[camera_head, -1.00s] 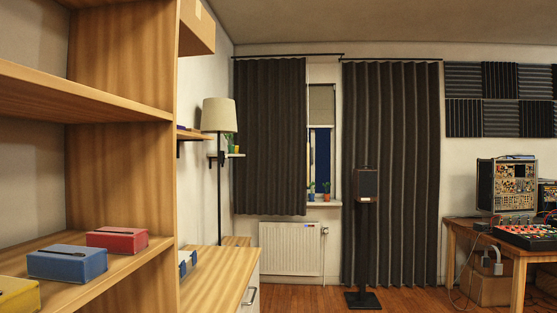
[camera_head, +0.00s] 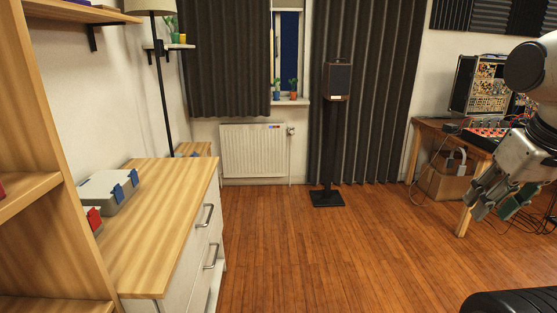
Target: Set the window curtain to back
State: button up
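Two dark grey pleated curtains hang at the window (camera_head: 288,45) on the far wall. The left curtain (camera_head: 226,60) is the shorter one and ends above the radiator. The right curtain (camera_head: 385,100) reaches almost to the floor. A strip of window glass shows between them. The curtain tops and rails are out of view now. My gripper (camera_head: 497,212) hangs at the right edge, pointing down and left, far in front of the curtains. Its two fingers look apart, with nothing seen between them.
A speaker on a stand (camera_head: 328,130) stands before the right curtain. A white radiator (camera_head: 253,150) is under the window. A wooden-topped dresser (camera_head: 165,215) and shelf (camera_head: 50,130) line the left. A desk (camera_head: 425,128) with electronics stands at right. The middle floor is clear.

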aim_at(268, 21)
jog(key=i, duration=4.5)
